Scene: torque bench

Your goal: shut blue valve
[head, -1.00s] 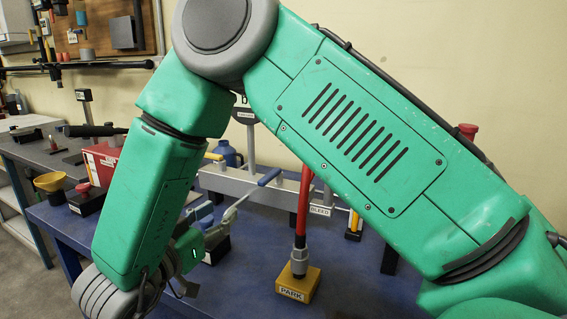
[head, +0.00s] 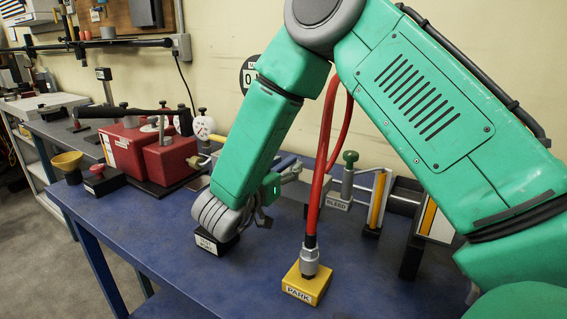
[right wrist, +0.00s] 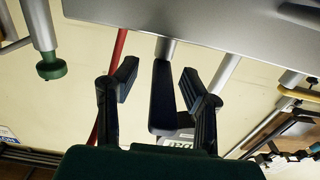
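The blue valve handle (right wrist: 161,95) shows dark in the right wrist view, between the two fingers of my right gripper (right wrist: 158,85). A gap shows on both sides of it, so the fingers are open around it and not clamped. In the head view my right gripper (head: 290,173) is at the grey pipe rig behind my forearm. There the blue handle (head: 286,162) is mostly hidden by my arm and hand, and its exact angle cannot be told. My left gripper is not in view.
A red hose (head: 318,170) rises from a yellow PARK block (head: 306,285) in front. A green-knobbed BLEED valve (head: 350,157) stands right of the hand. Red boxes (head: 170,160) are at left.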

